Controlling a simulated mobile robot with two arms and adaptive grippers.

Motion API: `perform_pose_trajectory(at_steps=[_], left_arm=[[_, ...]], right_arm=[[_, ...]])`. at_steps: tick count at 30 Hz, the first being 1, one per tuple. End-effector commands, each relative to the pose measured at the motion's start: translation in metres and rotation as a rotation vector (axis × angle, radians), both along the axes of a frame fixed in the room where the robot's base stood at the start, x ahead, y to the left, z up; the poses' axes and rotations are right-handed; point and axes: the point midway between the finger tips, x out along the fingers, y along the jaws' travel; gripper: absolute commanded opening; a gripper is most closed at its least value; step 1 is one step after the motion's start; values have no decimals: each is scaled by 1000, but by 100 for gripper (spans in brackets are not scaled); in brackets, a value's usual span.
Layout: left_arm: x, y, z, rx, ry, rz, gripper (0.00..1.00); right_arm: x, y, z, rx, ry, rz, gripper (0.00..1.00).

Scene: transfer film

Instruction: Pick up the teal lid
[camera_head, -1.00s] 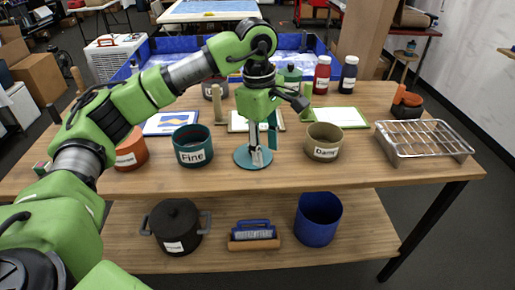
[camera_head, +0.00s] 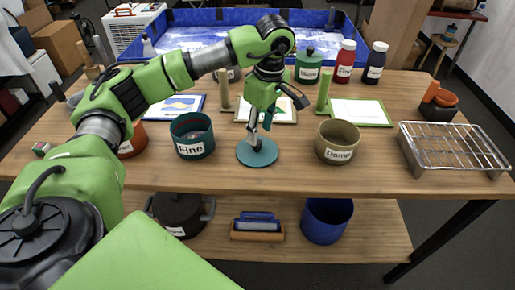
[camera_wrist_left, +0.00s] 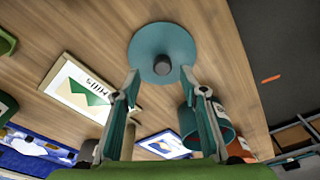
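The teal lid (camera_head: 265,158), a flat disc, lies on the wooden table between the teal "Fine" pot (camera_head: 192,140) and the tan "Damp" pot (camera_head: 337,148). In the left wrist view the lid (camera_wrist_left: 150,43) shows a dark round knob (camera_wrist_left: 162,65) at its middle. My left gripper (camera_head: 257,143) points down over the lid. In the left wrist view its two fingers (camera_wrist_left: 167,82) are well apart, with the knob between and just beyond the tips; nothing is held. In the head view the fingers partly hide the knob. My right gripper is not in view.
A wire rack (camera_head: 455,146) stands at the right. Behind are framed cards, a green "Movie"-like labelled jar (camera_head: 308,70), a red bottle (camera_head: 345,63) and a dark blue bottle (camera_head: 375,65). The lower shelf holds a black pot (camera_head: 180,213), a brush (camera_head: 257,228) and a blue bin (camera_head: 326,220).

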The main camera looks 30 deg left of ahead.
Motion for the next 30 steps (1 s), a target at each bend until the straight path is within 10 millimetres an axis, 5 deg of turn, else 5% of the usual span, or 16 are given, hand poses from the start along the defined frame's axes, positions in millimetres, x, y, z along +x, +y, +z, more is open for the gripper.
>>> perform_pose_trajectory(at_steps=[6, 12, 20, 24, 30], left_arm=[[-4, 5, -23, 1, 6, 0, 39], [-3, 8, -49, 0, 3, 0, 39], [-3, 8, -53, 0, 0, 0, 39], [-3, 8, -53, 0, 0, 0, 8], [-3, 8, -53, 0, 0, 0, 2]], right_arm=[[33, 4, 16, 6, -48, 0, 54], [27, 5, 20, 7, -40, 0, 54], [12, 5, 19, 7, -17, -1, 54], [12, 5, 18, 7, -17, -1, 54], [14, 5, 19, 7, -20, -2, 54]])
